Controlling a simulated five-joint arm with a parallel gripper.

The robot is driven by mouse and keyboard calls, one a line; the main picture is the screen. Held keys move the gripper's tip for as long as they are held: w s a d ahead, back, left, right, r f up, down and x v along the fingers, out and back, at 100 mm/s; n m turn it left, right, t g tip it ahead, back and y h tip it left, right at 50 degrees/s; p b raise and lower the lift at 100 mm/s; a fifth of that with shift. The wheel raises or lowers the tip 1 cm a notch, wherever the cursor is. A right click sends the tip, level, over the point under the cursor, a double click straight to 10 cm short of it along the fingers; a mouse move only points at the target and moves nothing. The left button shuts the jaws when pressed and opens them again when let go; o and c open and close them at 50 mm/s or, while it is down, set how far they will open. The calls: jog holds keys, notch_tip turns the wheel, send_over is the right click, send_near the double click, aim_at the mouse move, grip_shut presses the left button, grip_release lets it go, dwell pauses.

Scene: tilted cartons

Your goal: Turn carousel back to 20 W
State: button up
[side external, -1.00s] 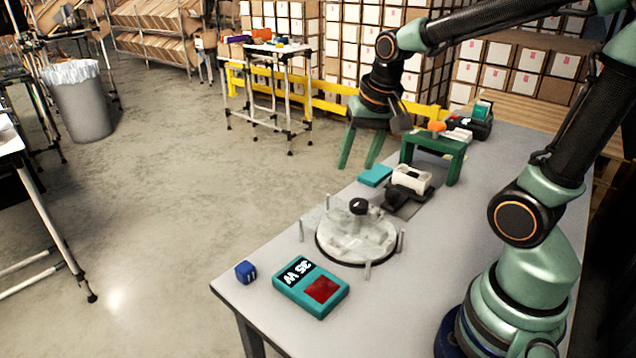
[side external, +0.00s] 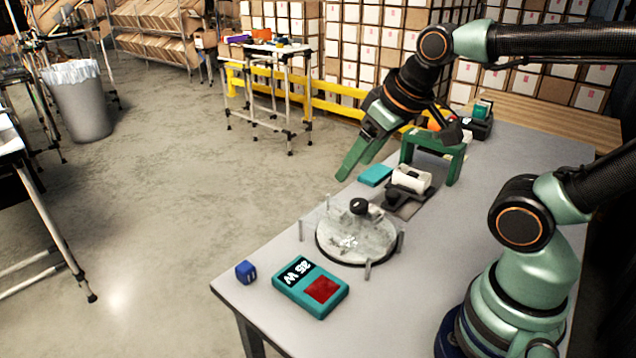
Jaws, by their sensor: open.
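The carousel (side external: 352,240) is a round, pale, see-through disc on a dark-rimmed base, with a black knob (side external: 358,206) on top and thin posts around it. It stands on the grey table near the left edge. A teal meter box (side external: 310,288) with a red panel lies in front of it. Its dark display (side external: 296,271) shows white characters turned around, ending in W; the number looks like 35 but is hard to read. My gripper (side external: 352,168), with green fingers, is open and empty. It is in the air behind and above the carousel, apart from it.
Behind the carousel are a white roller part (side external: 411,178) on a dark base, a flat teal block (side external: 375,175) and a green bridge-like stand (side external: 434,150). A blue cube (side external: 245,271) sits at the left table corner. The table right of the carousel is clear.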

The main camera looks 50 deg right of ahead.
jog(key=w+d+m+g, duration=0.3)
jog(key=w+d+m, duration=0.1)
jog(key=d+m, duration=0.1)
jog(key=m+g, duration=0.3)
jog(key=m, duration=0.1)
send_near(359, 202)
notch_tip(359, 202, down, 9)
jog(key=shift+s+r, duration=0.15)
grip_shut()
